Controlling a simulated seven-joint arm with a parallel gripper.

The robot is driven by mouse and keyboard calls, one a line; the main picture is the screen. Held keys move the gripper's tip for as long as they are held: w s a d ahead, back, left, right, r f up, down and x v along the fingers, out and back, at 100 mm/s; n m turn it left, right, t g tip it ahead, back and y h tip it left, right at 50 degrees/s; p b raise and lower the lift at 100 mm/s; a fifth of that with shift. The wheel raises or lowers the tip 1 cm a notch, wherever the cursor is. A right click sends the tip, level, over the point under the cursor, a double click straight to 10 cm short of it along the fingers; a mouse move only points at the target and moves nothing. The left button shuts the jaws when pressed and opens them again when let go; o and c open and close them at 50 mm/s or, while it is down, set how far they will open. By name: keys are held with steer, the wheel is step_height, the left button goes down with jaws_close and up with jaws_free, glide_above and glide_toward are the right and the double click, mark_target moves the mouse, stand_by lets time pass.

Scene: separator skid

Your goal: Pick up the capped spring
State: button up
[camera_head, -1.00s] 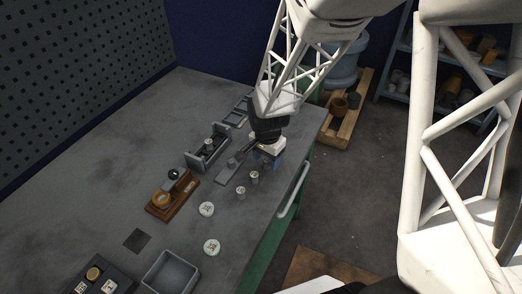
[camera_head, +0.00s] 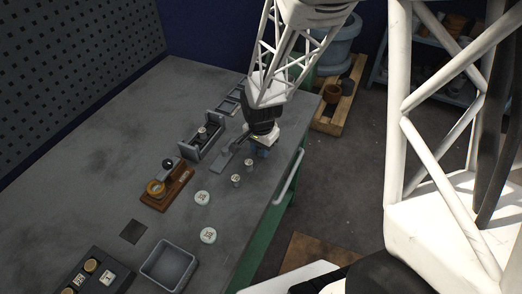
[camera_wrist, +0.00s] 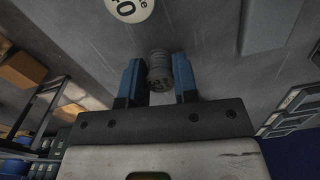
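In the wrist view, a small grey ribbed cylinder, which looks like the capped spring (camera_wrist: 158,70), shows between the two blue fingers of my gripper (camera_wrist: 160,88). Its end toward the camera bears a dark mark. The fingers are apart, one on each side of it; I cannot tell whether they touch it. In the head view, my gripper (camera_head: 262,152) is low over the workbench near its right edge. Two small capped cylinders (camera_head: 249,164) (camera_head: 236,180) stand just below and left of it. I cannot tell which one shows in the wrist view.
A grey holder (camera_head: 204,144) with a cylinder in it and a flat grey plate (camera_head: 229,162) lie left of my gripper. Farther are a wooden stand (camera_head: 167,190), white discs (camera_head: 202,198) (camera_head: 208,235) and a grey tray (camera_head: 169,266). The left bench area is clear.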

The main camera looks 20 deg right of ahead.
steer(key=c, duration=0.3)
steer(key=shift+r, duration=0.2)
steer(key=shift+r, duration=0.8)
steer(key=shift+s+r, duration=0.15)
steer(key=shift+r, duration=0.75)
steer(key=s+r, duration=0.1)
steer(key=s, duration=1.4)
steer(key=shift+s+a+r, duration=0.15)
steer(key=shift+s+a, duration=0.15)
steer(key=shift+s, duration=0.05)
steer(key=w+a+r+n, duration=0.1)
steer(key=w+a+n, duration=0.1)
steer(key=w+a, duration=0.4)
steer(key=w+a+r+n, duration=0.1)
steer(key=w+a+n, duration=0.1)
steer(key=w+a, duration=0.4)
steer(key=w+a+r+n, duration=0.2)
steer(key=w+a, duration=0.4)
steer(key=w, duration=0.6)
steer(key=shift+a, duration=0.3)
